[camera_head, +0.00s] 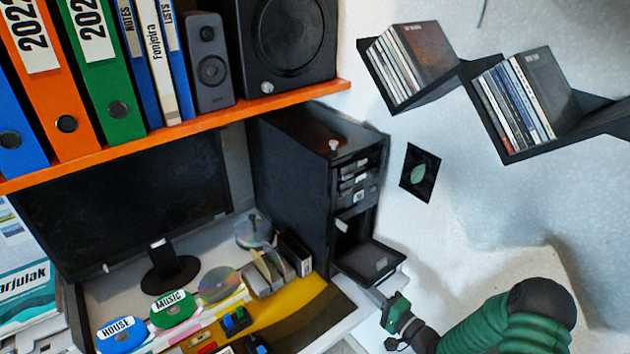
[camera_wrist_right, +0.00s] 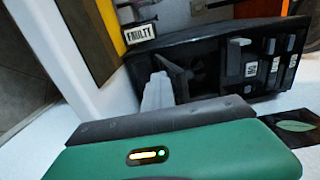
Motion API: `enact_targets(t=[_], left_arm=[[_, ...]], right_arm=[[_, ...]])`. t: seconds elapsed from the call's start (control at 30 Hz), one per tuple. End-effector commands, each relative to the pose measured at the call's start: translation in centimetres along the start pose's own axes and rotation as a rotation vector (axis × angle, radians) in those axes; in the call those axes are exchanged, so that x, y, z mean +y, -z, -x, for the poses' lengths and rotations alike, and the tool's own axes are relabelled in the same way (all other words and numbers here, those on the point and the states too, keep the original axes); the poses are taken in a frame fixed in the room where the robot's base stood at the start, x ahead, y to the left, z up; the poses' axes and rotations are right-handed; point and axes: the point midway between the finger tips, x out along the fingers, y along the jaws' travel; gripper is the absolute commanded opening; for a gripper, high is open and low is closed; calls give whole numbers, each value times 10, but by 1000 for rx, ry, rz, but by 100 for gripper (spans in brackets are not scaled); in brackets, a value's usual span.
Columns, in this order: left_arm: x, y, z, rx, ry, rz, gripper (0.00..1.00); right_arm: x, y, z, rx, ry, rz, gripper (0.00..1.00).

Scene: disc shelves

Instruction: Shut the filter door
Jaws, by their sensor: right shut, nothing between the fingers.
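The black computer tower (camera_head: 300,175) stands at the right end of the desk, under the orange shelf. Its filter door (camera_head: 370,262) is a dark flap low on the front, hinged down and open, sticking out with the dark bay (camera_head: 352,225) exposed above it. My right gripper (camera_head: 390,303), green and dark, is just in front of and below the door. It is shut and empty; I cannot tell whether it touches the door. In the right wrist view, the tower (camera_wrist_right: 215,45) lies beyond my green gripper. My left gripper is not in view.
The orange shelf (camera_head: 180,140) carries binders and speakers. Zigzag wall shelves (camera_head: 455,85) hang at upper right.

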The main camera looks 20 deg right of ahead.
Motion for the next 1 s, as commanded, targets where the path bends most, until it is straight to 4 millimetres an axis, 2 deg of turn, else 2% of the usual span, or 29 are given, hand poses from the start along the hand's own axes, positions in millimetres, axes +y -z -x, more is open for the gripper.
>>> enact_targets(t=[0.1, 0.47, 1.0], left_arm=[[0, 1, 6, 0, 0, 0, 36], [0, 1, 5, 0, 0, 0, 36], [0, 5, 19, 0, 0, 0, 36]], right_arm=[[-7, 0, -2, -1, 2, 0, 0], [-7, 0, -2, -1, 1, 0, 0], [-24, 0, -11, -1, 1, 1, 0]])
